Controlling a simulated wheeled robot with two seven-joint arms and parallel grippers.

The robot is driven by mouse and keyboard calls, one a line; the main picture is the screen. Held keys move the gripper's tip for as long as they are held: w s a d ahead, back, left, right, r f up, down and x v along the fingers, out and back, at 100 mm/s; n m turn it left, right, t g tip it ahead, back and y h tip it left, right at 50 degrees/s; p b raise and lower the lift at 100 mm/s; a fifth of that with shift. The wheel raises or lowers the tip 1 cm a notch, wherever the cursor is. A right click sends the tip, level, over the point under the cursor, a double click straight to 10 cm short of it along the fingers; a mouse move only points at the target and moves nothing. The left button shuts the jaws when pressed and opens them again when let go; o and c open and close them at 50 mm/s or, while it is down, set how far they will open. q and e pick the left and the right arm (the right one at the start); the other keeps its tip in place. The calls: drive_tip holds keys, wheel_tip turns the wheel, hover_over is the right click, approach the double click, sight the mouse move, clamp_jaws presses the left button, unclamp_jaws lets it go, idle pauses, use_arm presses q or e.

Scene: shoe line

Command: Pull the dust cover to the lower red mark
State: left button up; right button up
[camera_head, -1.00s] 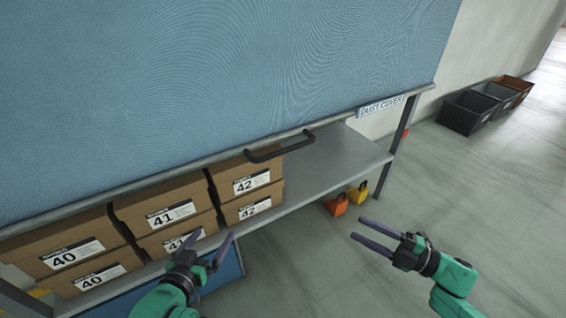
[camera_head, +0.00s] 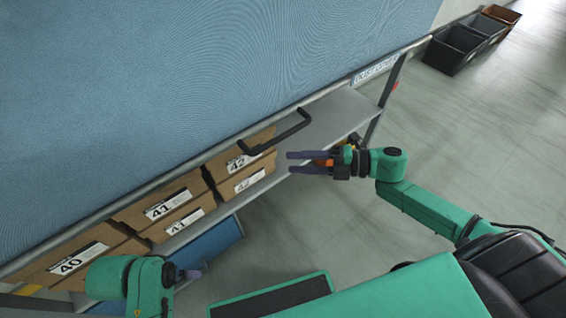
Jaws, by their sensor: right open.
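The blue dust cover (camera_head: 210,80) hangs over the upper part of the rack, with a grey bar along its lower edge. A dark handle (camera_head: 277,137) sticks out from that bar. A red mark (camera_head: 395,86) shows on the rack's right post, below the bar. My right gripper (camera_head: 290,162) is open and empty, its fingers pointing left, a little below and right of the handle and apart from it. My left gripper (camera_head: 195,272) is low at the left, partly behind its own arm; its jaws cannot be made out.
Shoe boxes labelled 40 (camera_head: 75,262), 41 (camera_head: 170,205) and 42 (camera_head: 240,165) stand on the shelf (camera_head: 335,118) under the cover. Dark bins (camera_head: 455,48) stand by the wall at the upper right. The floor at the right is free.

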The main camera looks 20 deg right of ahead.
use_arm(q)
drive_tip(key=shift+w+d+r, duration=0.15)
drive_tip(key=shift+w+d, duration=0.05)
drive_tip(key=shift+d, duration=0.2)
use_arm(e)
drive_tip(key=x, duration=0.4)
drive_tip(key=shift+r, duration=0.1)
drive_tip(key=shift+c, duration=0.4)
clamp_jaws()
idle(0.4)
drive_tip(key=shift+o, duration=0.4)
unclamp_jaws()
